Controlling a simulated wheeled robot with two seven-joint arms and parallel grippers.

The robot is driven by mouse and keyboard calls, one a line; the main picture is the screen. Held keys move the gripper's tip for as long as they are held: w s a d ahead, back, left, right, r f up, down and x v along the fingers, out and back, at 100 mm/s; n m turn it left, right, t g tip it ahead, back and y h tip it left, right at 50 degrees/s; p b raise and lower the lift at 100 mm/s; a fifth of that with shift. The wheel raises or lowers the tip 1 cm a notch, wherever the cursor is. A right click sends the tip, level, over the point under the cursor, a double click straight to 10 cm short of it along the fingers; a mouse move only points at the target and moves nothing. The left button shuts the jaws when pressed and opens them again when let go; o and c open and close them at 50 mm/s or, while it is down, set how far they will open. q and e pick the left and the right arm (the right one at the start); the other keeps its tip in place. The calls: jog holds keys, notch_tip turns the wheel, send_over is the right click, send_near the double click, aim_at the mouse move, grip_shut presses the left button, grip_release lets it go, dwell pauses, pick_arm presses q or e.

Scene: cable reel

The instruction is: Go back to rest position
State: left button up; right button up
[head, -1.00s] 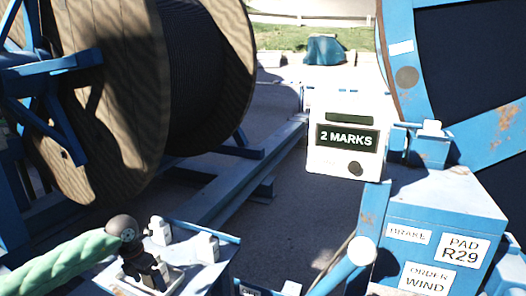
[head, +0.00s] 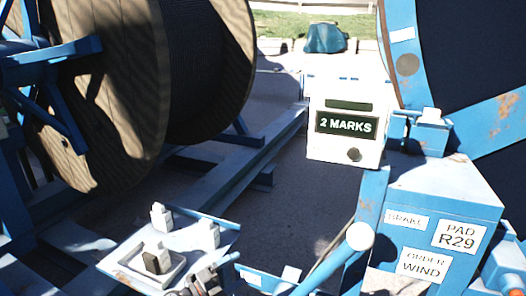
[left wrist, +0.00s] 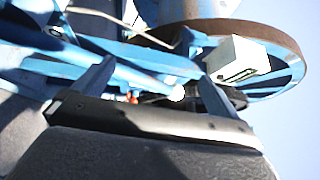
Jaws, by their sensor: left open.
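My left gripper (head: 207,282) shows only in part at the bottom edge of the head view, dark and small, beside the pedestal with white knobs. In the left wrist view its two fingers (left wrist: 155,85) stand wide apart with nothing held between them. Most of my left arm is outside the head view. I cannot make out my right gripper in either view.
A pedestal top (head: 190,240) with white knobs is close by. A white box reading "2 MARKS" (head: 345,125) stands mid-view, with a blue labelled cabinet (head: 440,215) on the right. A wooden cable reel (head: 95,100) fills the left. Bare floor (head: 270,215) lies between.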

pick_arm(q)
jog(key=s+a+f+n+y, duration=0.3)
jog(key=s+f+n+y, duration=0.15)
jog(key=f+n, duration=0.3)
jog(key=s+a+f+n+y, duration=0.3)
jog(key=f+n+y, duration=0.35)
jog(key=f, duration=0.25)
jog(key=s+a+f+n+y, duration=0.4)
jog(key=f+n+y, duration=0.1)
jog(key=f+n, duration=0.3)
jog(key=s+d+f+n+g, duration=0.1)
jog(key=s+f+g, duration=0.2)
jog(key=s, duration=0.5)
jog(key=s+f+n+g, duration=0.2)
jog(key=s+f, duration=0.4)
jog(key=s, duration=0.3)
jog(key=s+d+f+n+g+h, duration=0.1)
jog(key=s+f+g, duration=0.3)
jog(key=s, duration=0.5)
jog(key=shift+d+f+g, duration=0.25)
jog(key=shift+d+g, duration=0.05)
jog(key=shift+d, duration=0.05)
jog(key=shift+s, duration=0.1)
